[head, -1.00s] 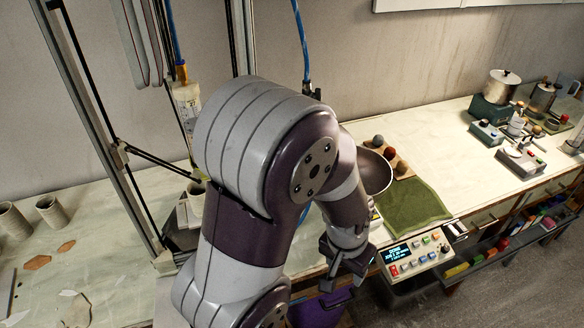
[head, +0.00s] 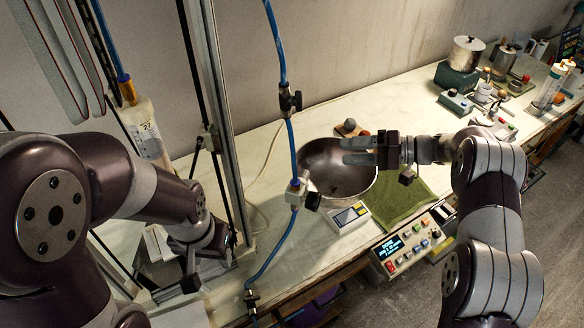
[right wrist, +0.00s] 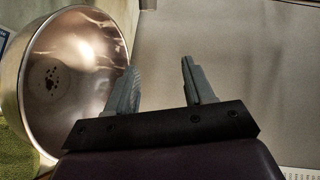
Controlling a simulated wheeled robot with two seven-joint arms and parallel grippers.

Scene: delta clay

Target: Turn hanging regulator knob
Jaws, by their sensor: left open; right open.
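A blue hose (head: 282,60) hangs down in the head view. On it sits a white regulator body with a dark round knob (head: 312,201), in front of the bench edge of the bowl. A black inline valve (head: 290,101) is higher on the hose. My right gripper (head: 345,151) is open and empty, its fingers pointing left, to the right of the hose and apart from it. It also shows open in the right wrist view (right wrist: 165,85); the knob is not visible there. My left gripper (head: 190,270) is open, low at the left, apart from the knob.
A metal bowl (head: 335,180) stands behind the regulator, also in the right wrist view (right wrist: 75,80). A scale (head: 348,217), green cloth (head: 402,205) and control box (head: 405,250) lie nearby. A metal frame post (head: 215,100) stands left of the hose.

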